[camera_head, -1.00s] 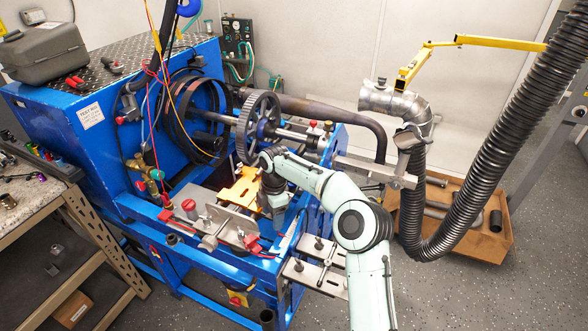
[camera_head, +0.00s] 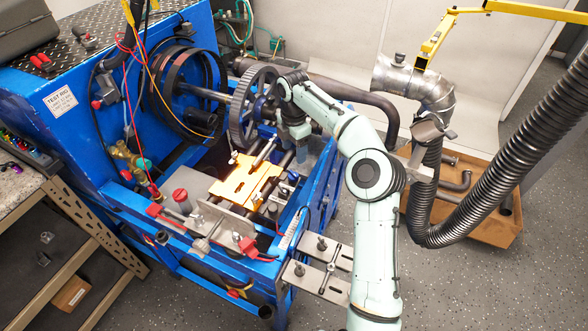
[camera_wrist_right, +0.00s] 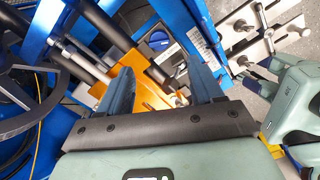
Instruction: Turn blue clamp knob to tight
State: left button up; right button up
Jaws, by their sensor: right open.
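A dark blue round part (camera_wrist_right: 157,40) shows beyond the fingers in the right wrist view, close to the yellow-orange plate (camera_wrist_right: 133,68). It may be the blue clamp knob; I cannot read its setting. In the head view I cannot pick the knob out clearly among the blue rig parts. My right gripper (camera_head: 298,152) points down over the rig, right of the grey gear wheel. In the right wrist view the gripper (camera_wrist_right: 162,72) has its two fingers spread apart, with nothing held between them. My left gripper is not in view.
The blue test rig (camera_head: 75,100) carries a large gear wheel (camera_head: 250,108), a yellow-orange plate (camera_head: 243,183) and a red knob (camera_head: 181,196). A black ribbed hose (camera_head: 500,165) hangs at the right. Slotted steel brackets (camera_head: 318,280) stick out from the rig's front right.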

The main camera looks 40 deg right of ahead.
aim_at(294, 173)
notch_tip(294, 173, down, 11)
jog(key=shift+w+r, duration=0.1)
jog(key=shift+r, duration=0.1)
jog(key=c, duration=1.1)
